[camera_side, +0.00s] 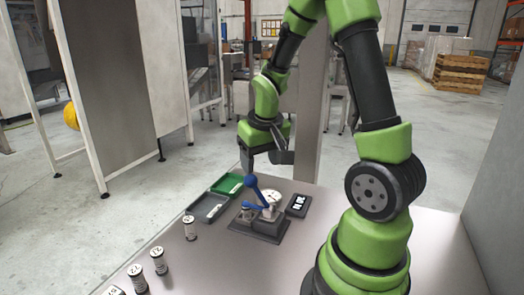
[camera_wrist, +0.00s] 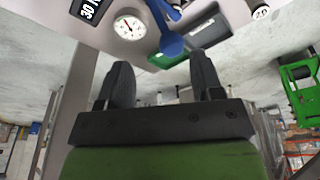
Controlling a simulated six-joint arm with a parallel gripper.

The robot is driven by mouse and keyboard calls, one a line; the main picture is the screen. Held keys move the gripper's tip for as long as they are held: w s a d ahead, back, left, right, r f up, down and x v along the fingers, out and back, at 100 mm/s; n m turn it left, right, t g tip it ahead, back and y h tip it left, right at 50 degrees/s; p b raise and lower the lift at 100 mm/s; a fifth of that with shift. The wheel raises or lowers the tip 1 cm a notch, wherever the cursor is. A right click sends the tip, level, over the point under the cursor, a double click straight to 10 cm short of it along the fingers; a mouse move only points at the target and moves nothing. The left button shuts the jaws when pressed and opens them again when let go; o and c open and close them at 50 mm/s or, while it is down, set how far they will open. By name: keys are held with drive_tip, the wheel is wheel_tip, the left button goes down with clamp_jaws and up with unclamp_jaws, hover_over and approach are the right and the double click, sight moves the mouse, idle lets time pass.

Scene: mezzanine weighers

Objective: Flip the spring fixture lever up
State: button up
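The spring fixture (camera_side: 258,228) stands on the table with a dark base and a round white dial (camera_wrist: 129,27). Its blue lever (camera_side: 258,194) rises at a tilt to a round blue knob, which lies at its upper left end in the side view. In the wrist view the blue lever (camera_wrist: 165,28) shows with its knob toward my fingers. My gripper (camera_wrist: 163,78) is open and empty, with a wide gap between its dark fingers. In the side view my gripper (camera_side: 262,160) hangs above the knob, apart from it. The side view shows the fingers only small and dark.
A small display (camera_side: 298,205) lies right of the fixture. A green tray (camera_side: 226,184) and a grey tray (camera_side: 207,208) lie to its left. Several labelled cylinders, one of them a cylinder (camera_side: 190,228) near the grey tray, stand toward the front left. The air around the knob looks clear.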

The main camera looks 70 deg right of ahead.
drive_tip(key=shift+v, duration=1.15)
